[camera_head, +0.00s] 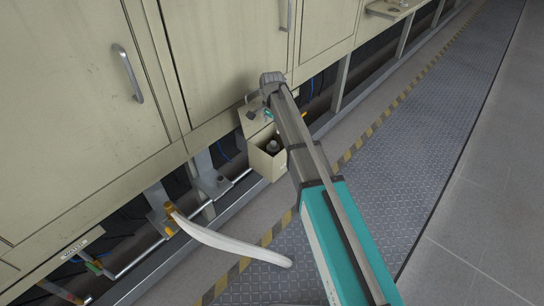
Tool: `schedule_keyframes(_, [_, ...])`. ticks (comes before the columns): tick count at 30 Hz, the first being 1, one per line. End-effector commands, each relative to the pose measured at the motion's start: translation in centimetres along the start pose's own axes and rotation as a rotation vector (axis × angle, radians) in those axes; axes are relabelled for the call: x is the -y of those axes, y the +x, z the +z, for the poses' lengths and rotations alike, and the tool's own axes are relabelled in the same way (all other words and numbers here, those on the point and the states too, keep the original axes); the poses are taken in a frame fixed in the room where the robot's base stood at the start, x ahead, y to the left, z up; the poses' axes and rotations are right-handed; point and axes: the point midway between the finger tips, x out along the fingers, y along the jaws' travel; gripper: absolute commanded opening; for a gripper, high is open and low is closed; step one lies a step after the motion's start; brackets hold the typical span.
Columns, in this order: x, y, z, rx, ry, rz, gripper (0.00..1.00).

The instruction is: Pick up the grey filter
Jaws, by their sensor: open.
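A small beige box (268,165) with an open top stands low against the cabinet front, left of my arm. A small grey rounded piece (272,146) sits inside it and looks like the grey filter, though it is too small to be sure. My arm reaches up from the bottom right, and its far end is above and behind the box. Small dark and teal parts show beside the arm there. I cannot make out the fingers of my gripper or anything held in them.
Beige cabinet doors (85,110) with metal handles fill the upper left. A white curved hose (225,240) sticks out over the floor from a brass fitting (172,208). Pipes and cables run under the cabinets. The patterned walkway (425,130) at right is clear, edged by striped tape.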

Motion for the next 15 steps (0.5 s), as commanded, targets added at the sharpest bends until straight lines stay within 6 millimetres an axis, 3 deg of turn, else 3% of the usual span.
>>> schedule_keyframes(15, [-0.1,4.3,-0.1,0.000,0.000,0.000,1.00])
